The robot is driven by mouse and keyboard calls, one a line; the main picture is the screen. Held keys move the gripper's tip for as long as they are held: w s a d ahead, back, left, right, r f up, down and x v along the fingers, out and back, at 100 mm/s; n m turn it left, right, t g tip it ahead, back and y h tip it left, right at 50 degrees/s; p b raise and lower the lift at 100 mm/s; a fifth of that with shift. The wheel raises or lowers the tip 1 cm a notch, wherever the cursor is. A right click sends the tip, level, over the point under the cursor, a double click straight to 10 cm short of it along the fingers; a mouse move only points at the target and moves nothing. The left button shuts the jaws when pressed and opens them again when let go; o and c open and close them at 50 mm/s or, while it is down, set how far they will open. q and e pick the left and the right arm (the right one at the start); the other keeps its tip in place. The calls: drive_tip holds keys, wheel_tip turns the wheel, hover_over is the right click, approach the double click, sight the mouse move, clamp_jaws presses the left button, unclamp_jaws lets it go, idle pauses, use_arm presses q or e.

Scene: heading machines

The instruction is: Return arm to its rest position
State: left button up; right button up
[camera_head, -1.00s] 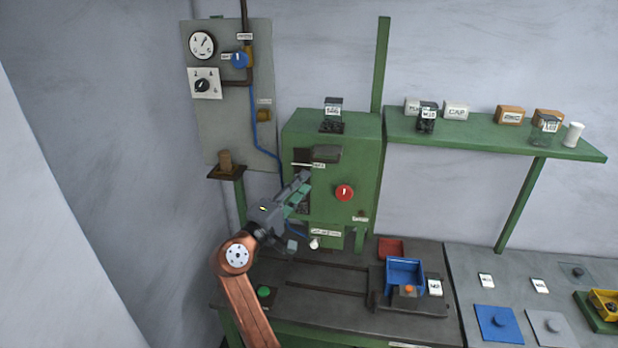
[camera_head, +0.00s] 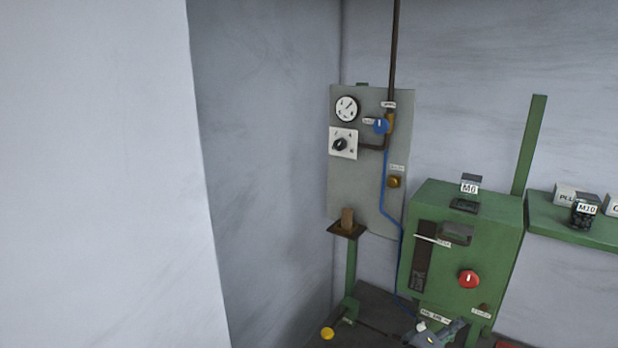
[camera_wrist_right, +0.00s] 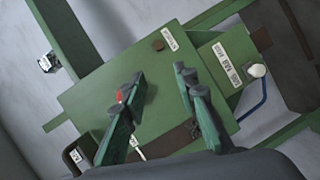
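My right gripper (camera_head: 437,336) shows at the bottom edge of the head view, low in front of the green machine (camera_head: 408,262). Only its grey and green end shows; the rest of the arm is out of frame. In the right wrist view the gripper (camera_wrist_right: 160,80) is open, its two green fingers spread with nothing between them. The green machine (camera_wrist_right: 95,100) lies beyond the fingers in that view, and the fingers appear apart from it. My left gripper is in neither current view.
The machine has a red knob (camera_head: 469,279) and a dark slot (camera_head: 424,258). A grey panel (camera_head: 352,185) with a gauge (camera_head: 346,108) and a blue valve knob (camera_head: 381,126) hangs at its left. A yellow knob (camera_head: 327,333) sits low. A shelf (camera_head: 570,226) is at right.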

drive_tip(key=s+d+f+m+g+y, duration=0.1)
drive_tip(key=s+d+f+y, duration=0.15)
drive_tip(key=s+f, duration=0.8)
drive_tip(key=s+d+f+m+g+y, duration=0.15)
drive_tip(key=s+f+y, duration=0.35)
drive_tip(key=f, duration=1)
drive_tip(key=s+a+f+m+g+y, duration=0.1)
drive_tip(key=s+a+f+y, duration=0.3)
drive_tip(key=s, duration=0.6)
drive_tip(key=s+a+f+g, duration=0.25)
drive_tip(key=s+f, duration=0.25)
drive_tip(key=s, duration=0.5)
wheel_tip(320, 180, down, 40)
drive_tip(key=s+a+y+b, duration=0.1)
drive_tip(key=s+a+b, duration=0.1)
drive_tip(key=b, duration=0.8)
drive_tip(key=s+f+g+b, duration=0.1)
drive_tip(key=s+f+b, duration=0.2)
drive_tip(key=s+f, duration=0.7)
drive_tip(key=s+f+n+b, duration=0.1)
drive_tip(key=s+f+b, duration=0.3)
drive_tip(key=s+f, duration=0.6)
wheel_tip(320, 180, down, 6)
drive_tip(key=shift+r+g, duration=0.1)
drive_tip(key=shift+g, duration=0.3)
